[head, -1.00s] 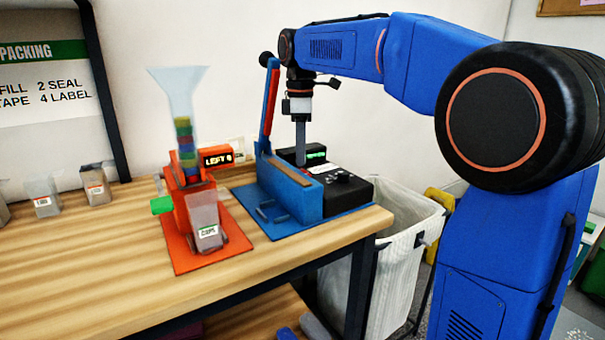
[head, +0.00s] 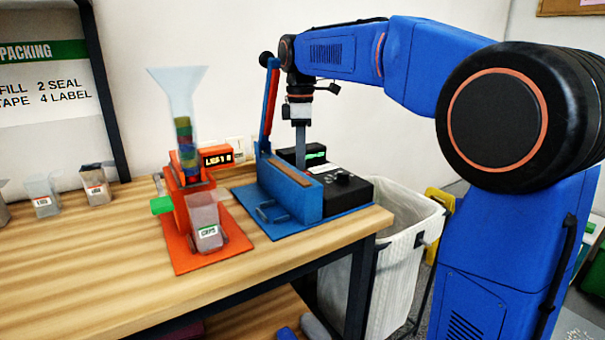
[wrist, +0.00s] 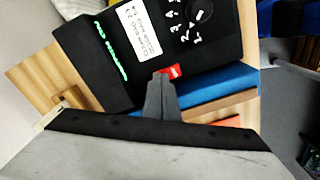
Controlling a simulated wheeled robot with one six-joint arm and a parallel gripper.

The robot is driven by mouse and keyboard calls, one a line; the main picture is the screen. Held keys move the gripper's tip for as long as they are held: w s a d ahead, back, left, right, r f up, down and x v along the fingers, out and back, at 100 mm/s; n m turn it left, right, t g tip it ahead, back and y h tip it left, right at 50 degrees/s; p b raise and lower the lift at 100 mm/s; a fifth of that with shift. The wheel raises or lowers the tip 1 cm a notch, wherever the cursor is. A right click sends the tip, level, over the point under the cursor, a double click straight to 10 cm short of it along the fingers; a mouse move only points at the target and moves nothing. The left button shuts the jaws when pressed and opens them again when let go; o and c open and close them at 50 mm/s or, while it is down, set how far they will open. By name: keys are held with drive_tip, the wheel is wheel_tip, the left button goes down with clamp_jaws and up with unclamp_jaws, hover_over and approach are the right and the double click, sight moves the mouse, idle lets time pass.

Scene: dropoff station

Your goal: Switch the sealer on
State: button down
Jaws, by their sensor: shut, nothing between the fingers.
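The sealer (head: 290,190) is a blue and black machine at the table's right end, with its red and blue lever (head: 270,100) raised. Its black control box (wrist: 130,55) fills the upper wrist view, with a green lit display (wrist: 110,50), a white label and a numbered dial (wrist: 203,12). A red switch (wrist: 172,71) with a white mark sits at the box's edge. My gripper (head: 301,165) points down over the sealer, shut and empty. In the wrist view its fingertips (wrist: 160,76) are at the red switch and partly cover it. I cannot tell whether they touch it.
An orange filling machine (head: 187,215) with a clear funnel stands left of the sealer. Several small bags, one of them a clear bag (head: 42,195), stand at the table's left. A white bin (head: 400,245) is beyond the right edge. The table's front left is clear.

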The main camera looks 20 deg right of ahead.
drive_tip(key=shift+f, duration=0.15)
wheel_tip(320, 180, up, 7)
idle(1.1)
drive_tip(key=shift+s, duration=0.15)
